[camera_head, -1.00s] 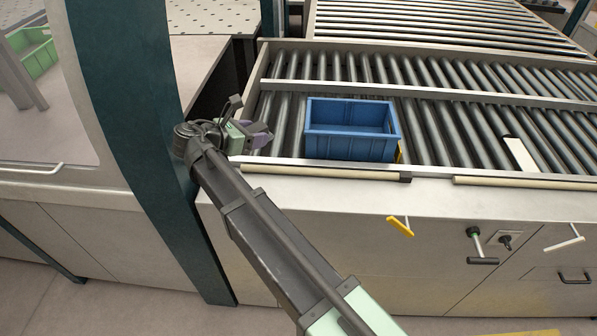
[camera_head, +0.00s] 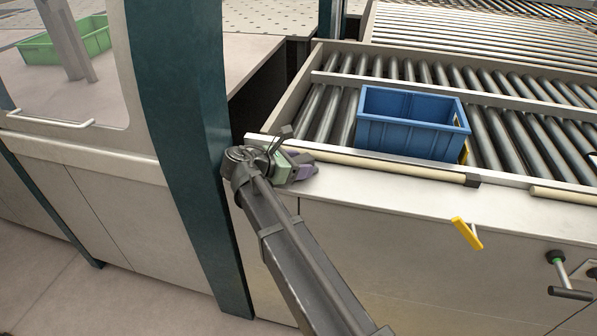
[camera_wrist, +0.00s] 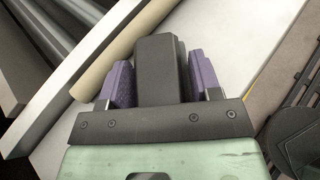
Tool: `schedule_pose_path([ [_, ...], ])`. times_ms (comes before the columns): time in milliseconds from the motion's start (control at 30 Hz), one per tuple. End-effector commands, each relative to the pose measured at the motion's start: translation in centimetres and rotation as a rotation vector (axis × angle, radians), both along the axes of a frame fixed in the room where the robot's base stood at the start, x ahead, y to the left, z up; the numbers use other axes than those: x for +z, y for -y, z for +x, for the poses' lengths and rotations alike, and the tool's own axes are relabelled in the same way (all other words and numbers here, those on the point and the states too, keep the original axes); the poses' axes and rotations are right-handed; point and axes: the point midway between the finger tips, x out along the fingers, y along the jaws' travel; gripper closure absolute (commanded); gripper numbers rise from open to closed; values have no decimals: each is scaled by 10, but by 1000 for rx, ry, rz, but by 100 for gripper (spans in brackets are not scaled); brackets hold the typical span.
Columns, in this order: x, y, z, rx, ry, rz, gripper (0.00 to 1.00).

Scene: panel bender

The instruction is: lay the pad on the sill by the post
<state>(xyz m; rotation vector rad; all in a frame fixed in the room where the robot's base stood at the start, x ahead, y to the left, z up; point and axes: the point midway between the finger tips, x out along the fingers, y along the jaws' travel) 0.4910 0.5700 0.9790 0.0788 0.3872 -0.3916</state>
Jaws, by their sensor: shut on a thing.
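The pad (camera_wrist: 160,68) is a dark grey block, seen in the wrist view between the purple fingers of my gripper (camera_head: 305,166). My gripper is shut on it. In the head view the pad is too small to make out clearly. The sill (camera_head: 385,194) is the pale ledge along the front of the roller bed, and it also shows in the wrist view (camera_wrist: 232,42) beneath and beyond the pad. The post (camera_head: 185,135) is the dark teal column left of my gripper. My gripper is over the sill's left end, close to the post; contact with the sill cannot be told.
A beige bar (camera_head: 385,166) runs along the sill's back edge, also near the fingers in the wrist view (camera_wrist: 113,68). A blue crate (camera_head: 408,135) stands on the rollers behind it. A yellow handle (camera_head: 466,233) sticks out in front. The sill is clear rightward.

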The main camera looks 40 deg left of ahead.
Motion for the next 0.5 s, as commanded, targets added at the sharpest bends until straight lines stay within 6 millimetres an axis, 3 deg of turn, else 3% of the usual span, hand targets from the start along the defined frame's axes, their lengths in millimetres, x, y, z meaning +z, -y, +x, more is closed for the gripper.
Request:
schedule_pose_path([
  [200, -3, 0, 0, 0, 0, 0, 65],
  [233, -2, 0, 0, 0, 0, 0, 39],
  [367, -2, 0, 0, 0, 0, 0, 19],
  [500, -1, 0, 0, 0, 0, 0, 17],
])
